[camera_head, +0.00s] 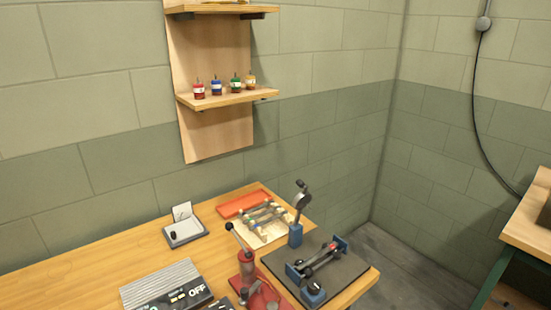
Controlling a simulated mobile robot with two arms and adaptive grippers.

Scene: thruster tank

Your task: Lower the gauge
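A dark round dial gauge (303,194) is tilted on a thin arm above a blue upright block (295,235) at the right part of the wooden workbench (120,250). The gauge stands clear above the bench top. In front of it, a blue fixture (318,262) with a dark and red bar lies on a dark grey plate (342,268). Whether the gauge is linked to this fixture cannot be told. Neither of my grippers shows in the head view.
A red hand press (246,268) stands left of the plate. A grey device marked OFF (166,288), a note tray (185,232), an orange tray (248,203) and a rack of rods (264,218) share the bench. A wall shelf (228,98) holds several small bottles.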

